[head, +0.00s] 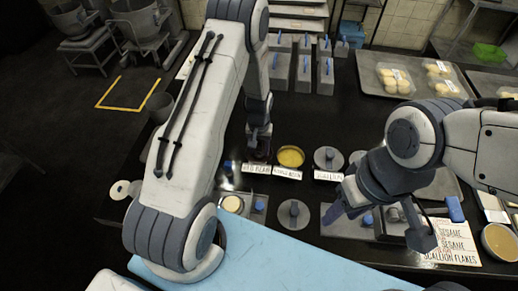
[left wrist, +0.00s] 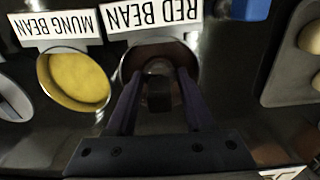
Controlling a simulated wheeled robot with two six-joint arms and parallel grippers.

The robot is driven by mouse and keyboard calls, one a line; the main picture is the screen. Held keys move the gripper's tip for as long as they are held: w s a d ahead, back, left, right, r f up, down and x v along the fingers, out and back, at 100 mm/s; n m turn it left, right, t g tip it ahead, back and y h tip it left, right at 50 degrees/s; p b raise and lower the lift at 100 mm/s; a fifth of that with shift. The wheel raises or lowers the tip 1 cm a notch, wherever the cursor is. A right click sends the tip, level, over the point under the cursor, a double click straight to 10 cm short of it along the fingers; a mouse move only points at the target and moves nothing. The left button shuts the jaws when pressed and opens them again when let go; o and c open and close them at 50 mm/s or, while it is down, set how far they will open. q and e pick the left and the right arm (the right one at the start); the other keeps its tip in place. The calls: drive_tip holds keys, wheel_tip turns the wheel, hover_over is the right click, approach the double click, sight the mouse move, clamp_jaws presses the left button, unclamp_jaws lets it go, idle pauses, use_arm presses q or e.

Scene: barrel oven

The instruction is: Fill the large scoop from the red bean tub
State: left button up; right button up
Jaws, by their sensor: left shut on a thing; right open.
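The red bean tub (left wrist: 128,68) is a round dark tub beside the RED BEAN label in the left wrist view; its contents look dark red-brown. In the head view my left gripper (head: 260,150) is over this tub and mostly hides it. My left gripper (left wrist: 160,105) is shut on the dark handle of the large scoop (left wrist: 158,68), between its fingers. The scoop's bowl is within the tub's outline; how deep it sits, and whether it holds beans, I cannot tell. My right gripper (head: 382,220) is open and empty above the right counter.
The yellow mung bean tub (head: 290,157) stands just right of the red bean tub, with a lidded grey tub (head: 328,158) beyond it. Name cards stand in front. Trays of packed buns (head: 395,80) are at the back right. A light blue board (head: 270,262) covers the front.

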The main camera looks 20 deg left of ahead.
sight(259, 143)
use_arm(q)
drive_tip(key=shift+r+p, duration=2.6)
drive_tip(key=shift+r, duration=0.9)
